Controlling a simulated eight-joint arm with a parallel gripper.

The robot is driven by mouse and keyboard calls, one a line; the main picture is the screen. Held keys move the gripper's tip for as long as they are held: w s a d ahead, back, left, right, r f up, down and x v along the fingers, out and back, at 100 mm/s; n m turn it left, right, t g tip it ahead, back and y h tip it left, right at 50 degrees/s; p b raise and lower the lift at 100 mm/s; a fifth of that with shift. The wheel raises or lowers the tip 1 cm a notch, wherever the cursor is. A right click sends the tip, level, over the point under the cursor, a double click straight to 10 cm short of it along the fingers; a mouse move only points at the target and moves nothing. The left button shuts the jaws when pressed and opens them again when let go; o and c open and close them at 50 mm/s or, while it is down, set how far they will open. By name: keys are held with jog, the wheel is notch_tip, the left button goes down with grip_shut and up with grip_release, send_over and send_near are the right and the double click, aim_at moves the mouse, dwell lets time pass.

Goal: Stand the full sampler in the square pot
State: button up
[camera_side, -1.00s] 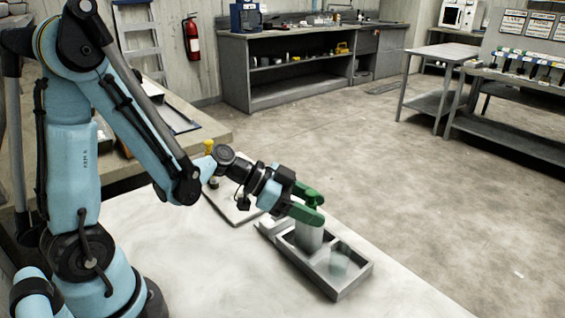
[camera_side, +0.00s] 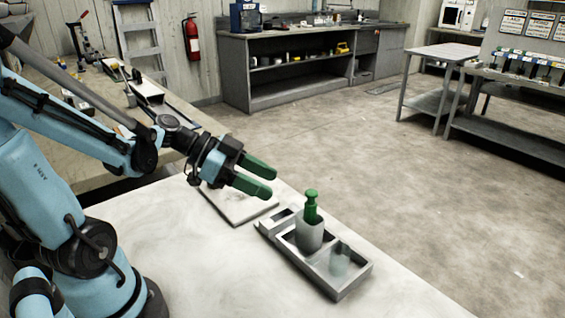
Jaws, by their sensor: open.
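A sampler (camera_side: 311,207) with a green top stands upright in a grey pot (camera_side: 309,234). Only its green upper part shows; the pot hides the rest, and I cannot tell whether the sampler is full. The pot sits in a compartment of the grey tray (camera_side: 340,291); whether it is the square pot I cannot tell. My gripper (camera_side: 273,179) is open and empty, with its green fingers apart, up and to the left of the sampler and not touching it.
A translucent greenish cup (camera_side: 340,260) stands in the tray's front compartment. A flat pale board (camera_side: 238,205) lies on the white table (camera_side: 180,240) behind the tray. The table is clear left of the tray.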

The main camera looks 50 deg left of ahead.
jog(key=n+y, duration=0.3)
jog(key=s+n+g+y, duration=0.1)
jog(key=n+y, duration=0.1)
jog(key=n, duration=0.1)
jog(key=s+d+n+y, duration=0.1)
jog(key=n+y, duration=0.2)
jog(key=shift+f+y, duration=0.3)
jog(key=shift+f, duration=0.05)
